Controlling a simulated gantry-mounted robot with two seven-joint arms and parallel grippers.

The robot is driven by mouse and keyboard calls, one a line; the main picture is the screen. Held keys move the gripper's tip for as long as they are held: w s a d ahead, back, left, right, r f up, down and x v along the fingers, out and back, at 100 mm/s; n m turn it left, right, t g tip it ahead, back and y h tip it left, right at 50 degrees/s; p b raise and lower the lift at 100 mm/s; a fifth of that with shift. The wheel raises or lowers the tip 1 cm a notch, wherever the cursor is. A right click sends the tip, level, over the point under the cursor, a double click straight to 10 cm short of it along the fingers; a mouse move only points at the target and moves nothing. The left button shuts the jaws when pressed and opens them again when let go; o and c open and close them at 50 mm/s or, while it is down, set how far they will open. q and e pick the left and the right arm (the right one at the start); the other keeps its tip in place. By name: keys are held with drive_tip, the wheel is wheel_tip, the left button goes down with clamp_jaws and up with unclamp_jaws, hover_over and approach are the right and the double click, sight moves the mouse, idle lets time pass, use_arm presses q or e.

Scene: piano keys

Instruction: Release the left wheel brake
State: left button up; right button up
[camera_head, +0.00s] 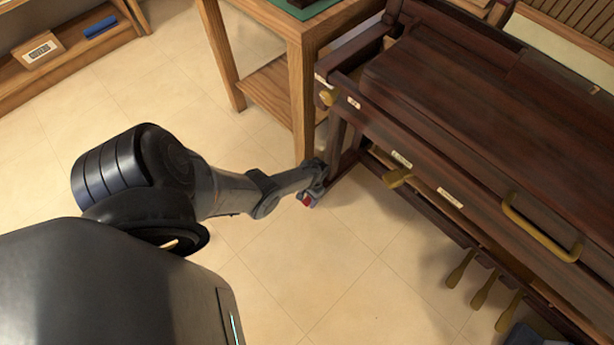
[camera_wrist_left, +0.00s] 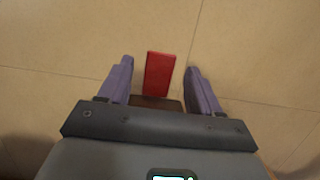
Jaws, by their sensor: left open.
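The wheel brake, a small red lever (camera_wrist_left: 159,75), lies between the two purple fingers of my left gripper in the left wrist view. A dark brown part sits at its near end. A gap shows on each side of the lever, so the fingers look apart from it. In the head view the red lever (camera_head: 307,200) shows just below my left gripper (camera_head: 314,188), low by the left end of the dark wooden piano (camera_head: 450,125). My left gripper is open. The wheel itself is hidden.
A wooden table (camera_head: 272,25) stands behind the piano's left end, its leg close to my gripper. Brass pedals (camera_head: 481,290), a brass handle (camera_head: 540,230) and a brass knob (camera_head: 397,178) stick out from the piano. The tiled floor (camera_head: 310,270) in front is clear.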

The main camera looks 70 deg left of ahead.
sight(309, 199)
use_arm(q)
drive_tip(key=p+v, duration=0.4)
drive_tip(key=v, duration=0.2)
drive_tip(key=shift+r, duration=0.1)
drive_tip(key=f+t+b, duration=0.1)
drive_tip(key=f+b, duration=0.1)
drive_tip(key=s+f+b, duration=0.1)
drive_tip(key=f, duration=0.1)
drive_tip(key=s+d+f+t+y+b, duration=0.1)
drive_tip(key=f+b, duration=0.1)
drive_tip(key=f, duration=0.1)
drive_tip(key=shift+f+t+b, duration=0.1)
drive_tip(key=shift+t+b, duration=0.2)
idle(0.9)
